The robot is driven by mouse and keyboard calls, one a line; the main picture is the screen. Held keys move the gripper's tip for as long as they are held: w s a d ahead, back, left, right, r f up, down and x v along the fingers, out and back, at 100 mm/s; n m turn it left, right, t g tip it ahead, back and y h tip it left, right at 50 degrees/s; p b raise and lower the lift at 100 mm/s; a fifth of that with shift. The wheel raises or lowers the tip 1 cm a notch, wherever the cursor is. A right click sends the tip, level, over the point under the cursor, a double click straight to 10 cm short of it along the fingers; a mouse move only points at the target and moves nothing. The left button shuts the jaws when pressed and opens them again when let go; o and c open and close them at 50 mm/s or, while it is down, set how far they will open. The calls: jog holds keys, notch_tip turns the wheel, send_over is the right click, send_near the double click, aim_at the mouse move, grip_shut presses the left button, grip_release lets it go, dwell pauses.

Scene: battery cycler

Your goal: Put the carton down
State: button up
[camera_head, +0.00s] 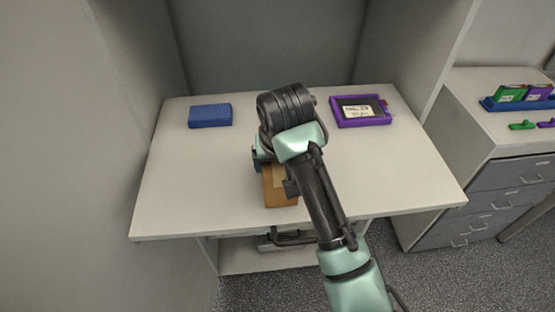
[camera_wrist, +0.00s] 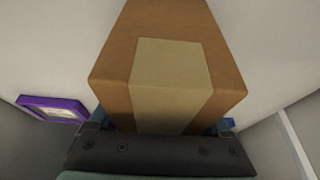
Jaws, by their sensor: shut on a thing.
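A brown carton (camera_head: 279,188) with a paler tape strip is at the front middle of the white table (camera_head: 398,188), partly hidden by my arm in the head view. In the wrist view the carton (camera_wrist: 215,60) fills the middle, close to the camera. My gripper (camera_wrist: 160,135) is shut on the carton, with a finger showing at each side of it. I cannot tell whether the carton's underside touches the table or hangs just above it.
A blue block (camera_head: 210,115) lies at the back left of the table. A purple-framed cartridge (camera_head: 360,111) lies at the back right. Side walls flank the table. A drawer cabinet (camera_head: 510,175) stands at the right, with a blue tray (camera_head: 515,104) on top. The table's left and right front areas are clear.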

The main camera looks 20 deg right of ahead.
aim_at(278, 166)
jog(key=shift+w+f, duration=0.1)
jog(key=shift+f, duration=0.05)
jog(key=o, duration=1.5)
jog(key=shift+r, duration=0.5)
jog(key=p+v, duration=0.2)
jog(key=v, duration=0.8)
jog(key=shift+r, duration=0.2)
jog(key=shift+s+a+r+p, duration=0.1)
jog(key=shift+s+r+p, duration=0.3)
jog(key=shift+r+p, duration=0.1)
jog(key=shift+f, duration=0.1)
